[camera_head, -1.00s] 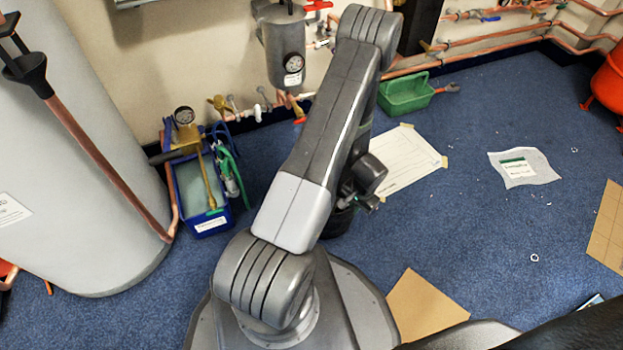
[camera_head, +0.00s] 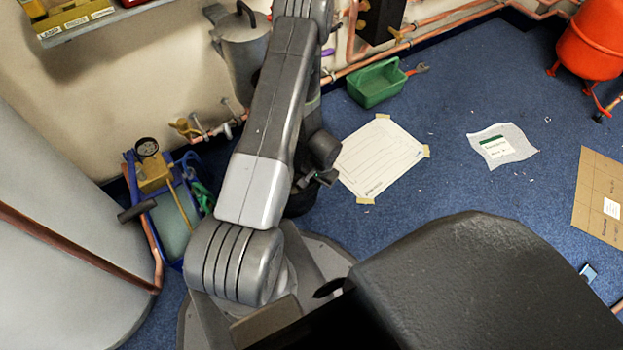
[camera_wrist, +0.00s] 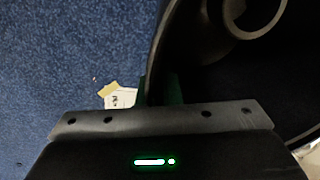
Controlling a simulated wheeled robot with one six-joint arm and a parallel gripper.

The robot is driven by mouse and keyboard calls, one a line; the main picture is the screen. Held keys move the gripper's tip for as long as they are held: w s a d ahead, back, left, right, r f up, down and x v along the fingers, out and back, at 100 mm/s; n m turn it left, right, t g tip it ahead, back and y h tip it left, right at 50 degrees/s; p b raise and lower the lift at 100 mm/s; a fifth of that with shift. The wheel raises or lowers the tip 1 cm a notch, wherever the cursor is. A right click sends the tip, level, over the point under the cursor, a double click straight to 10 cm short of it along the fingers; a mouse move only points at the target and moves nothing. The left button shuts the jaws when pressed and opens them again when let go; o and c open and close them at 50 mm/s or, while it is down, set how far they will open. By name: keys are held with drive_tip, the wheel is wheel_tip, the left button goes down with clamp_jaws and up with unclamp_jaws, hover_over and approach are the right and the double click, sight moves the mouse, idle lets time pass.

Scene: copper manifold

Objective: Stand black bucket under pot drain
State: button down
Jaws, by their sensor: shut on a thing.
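The black bucket (camera_wrist: 155,50) fills the right of the wrist view, with its wall between the green-tipped fingers of my gripper (camera_wrist: 160,90). My gripper is shut on that wall. In the head view only a dark piece of the bucket (camera_head: 300,203) shows behind my arm; most of it is hidden. The grey pot (camera_head: 237,50) is at the wall, upper left of centre, partly behind my arm.
A blue tub (camera_head: 178,232) with a pump and hoses stands left of my arm. Taped white paper (camera_head: 380,158) lies on the carpet to the right, with a green crate (camera_head: 377,84) behind it. A red tank (camera_head: 595,45) stands at far right.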

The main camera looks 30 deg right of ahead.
drive_tip(key=shift+f+b, duration=0.85)
drive_tip(key=shift+f, duration=1.05)
drive_tip(key=c, duration=1.6)
unclamp_jaws()
drive_tip(key=shift+r, duration=0.1)
wheel_tip(320, 180, up, 12)
drive_tip(key=s+p, duration=0.1)
drive_tip(key=p, duration=0.3)
drive_tip(key=shift+s+d+p, duration=0.15)
drive_tip(key=shift+d+p, duration=0.15)
